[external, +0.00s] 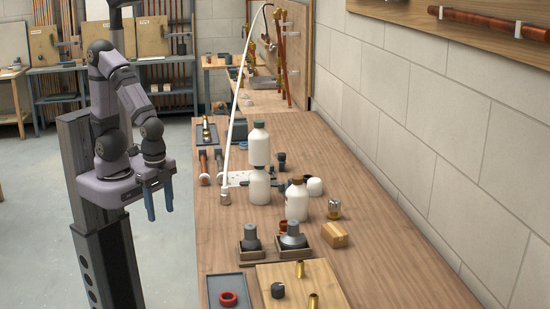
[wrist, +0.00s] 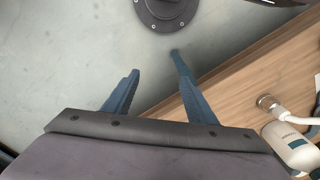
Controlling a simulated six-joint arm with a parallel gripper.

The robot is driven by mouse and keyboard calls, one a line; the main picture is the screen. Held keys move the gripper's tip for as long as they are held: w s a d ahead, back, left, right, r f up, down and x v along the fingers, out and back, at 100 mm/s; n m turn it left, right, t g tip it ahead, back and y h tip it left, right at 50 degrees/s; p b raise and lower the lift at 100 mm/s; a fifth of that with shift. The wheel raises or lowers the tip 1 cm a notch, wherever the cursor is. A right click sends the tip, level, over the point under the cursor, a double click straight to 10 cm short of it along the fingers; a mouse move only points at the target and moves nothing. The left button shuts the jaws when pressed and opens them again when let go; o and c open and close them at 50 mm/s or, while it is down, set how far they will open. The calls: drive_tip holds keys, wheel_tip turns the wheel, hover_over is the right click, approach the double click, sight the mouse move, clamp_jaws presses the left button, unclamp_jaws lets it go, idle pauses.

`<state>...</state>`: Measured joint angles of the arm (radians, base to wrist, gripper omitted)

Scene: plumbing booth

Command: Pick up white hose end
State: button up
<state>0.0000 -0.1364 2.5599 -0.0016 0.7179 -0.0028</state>
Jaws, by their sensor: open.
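The white hose (external: 236,100) arcs down from the back of the bench. Its white hose end (external: 225,197) has a metal fitting and is low over the bench's left side, beside the white bottles. The metal fitting also shows at the right of the wrist view (wrist: 268,102), with a short piece of white hose behind it. My gripper (external: 160,213) has two blue fingers pointing down, left of the bench and clear of it. In the wrist view my gripper (wrist: 155,63) is open and empty, with the hose end off to its right.
White bottles (external: 260,187) stand close right of the hose end. Dark fittings in trays (external: 250,257) and a grey tray (external: 243,284) with a red ring are nearer the front. The bench's left edge (wrist: 240,55) lies between my fingers and the hose end.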

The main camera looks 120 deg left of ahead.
sight(225, 188)
drive_tip(key=shift+c, duration=0.4)
